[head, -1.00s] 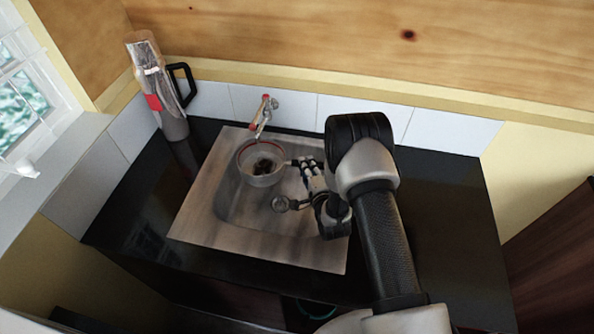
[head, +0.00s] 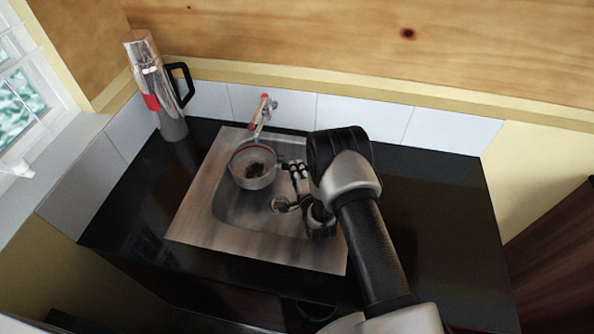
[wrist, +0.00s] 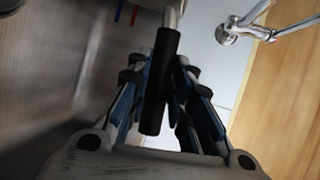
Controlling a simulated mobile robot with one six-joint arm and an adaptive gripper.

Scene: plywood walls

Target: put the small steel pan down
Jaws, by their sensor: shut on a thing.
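The small steel pan (head: 253,181) is at the upper left of the sink basin in the head view, with some dark stuff in its bottom. Its rim looks level. My gripper (head: 292,170) is at the pan's right side, shut on its handle. In the wrist view the black handle (wrist: 161,85) lies between the fingers of my gripper (wrist: 163,100). I cannot tell whether the pan's base touches the sink (head: 196,218).
The tap (head: 262,112) stands just behind the pan; it also shows in the wrist view (wrist: 235,28). A tall steel flask (head: 160,90) with a black handle stands at the back left. The black counter (head: 430,200) is clear on the right.

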